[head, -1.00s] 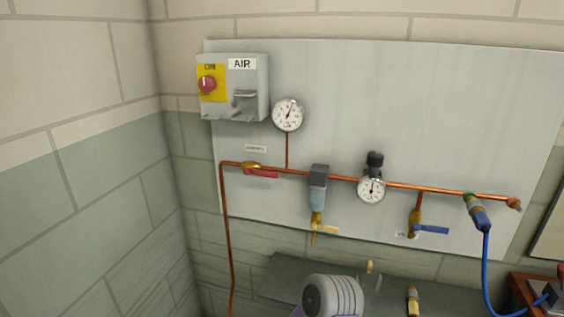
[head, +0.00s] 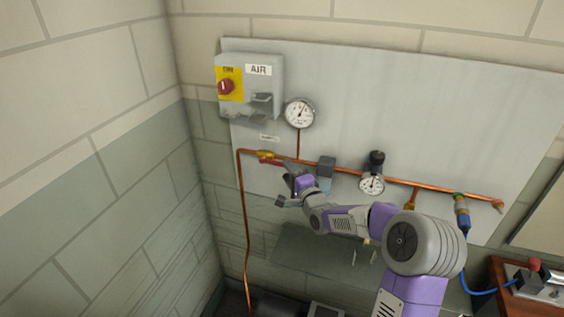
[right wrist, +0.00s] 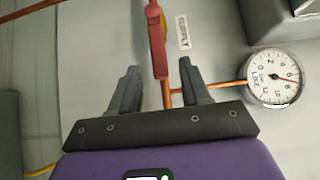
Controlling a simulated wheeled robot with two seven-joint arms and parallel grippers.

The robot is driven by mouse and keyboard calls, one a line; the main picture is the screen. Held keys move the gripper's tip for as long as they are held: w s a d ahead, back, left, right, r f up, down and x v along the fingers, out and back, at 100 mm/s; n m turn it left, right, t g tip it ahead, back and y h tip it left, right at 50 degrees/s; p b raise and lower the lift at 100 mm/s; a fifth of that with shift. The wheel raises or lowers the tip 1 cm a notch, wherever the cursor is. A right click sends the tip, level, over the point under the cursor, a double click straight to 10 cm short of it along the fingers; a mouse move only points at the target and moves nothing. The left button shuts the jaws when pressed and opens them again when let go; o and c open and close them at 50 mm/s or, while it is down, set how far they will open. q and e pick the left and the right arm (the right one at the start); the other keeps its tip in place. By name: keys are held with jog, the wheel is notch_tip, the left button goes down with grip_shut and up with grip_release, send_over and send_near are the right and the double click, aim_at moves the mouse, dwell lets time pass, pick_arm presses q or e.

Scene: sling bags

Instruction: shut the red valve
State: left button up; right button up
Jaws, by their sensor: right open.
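The red valve has a brass body (head: 265,154) on the copper pipe, low on the left of the grey panel. Its red handle (right wrist: 158,42) lies along the pipe; in the head view little of it shows beside my gripper. My right gripper (head: 287,184) is just below and right of the valve, in front of the panel. In the right wrist view the open jaws (right wrist: 159,70) have the handle's lower end between them in the picture. I cannot tell whether they touch it. My left gripper is not in view.
The copper pipe (head: 400,182) runs right across the panel (head: 440,120). A gauge (head: 300,113) stands above it, and a regulator gauge (head: 372,184) sits on it. A grey AIR box (head: 262,90) with a red knob is at upper left. A grey block (head: 326,168) is right of my gripper.

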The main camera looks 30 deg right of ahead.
aim_at(274, 163)
jog(key=shift+w+d, duration=0.15)
jog(key=shift+w, duration=2.5)
jog(key=shift+c, duration=0.2)
grip_shut()
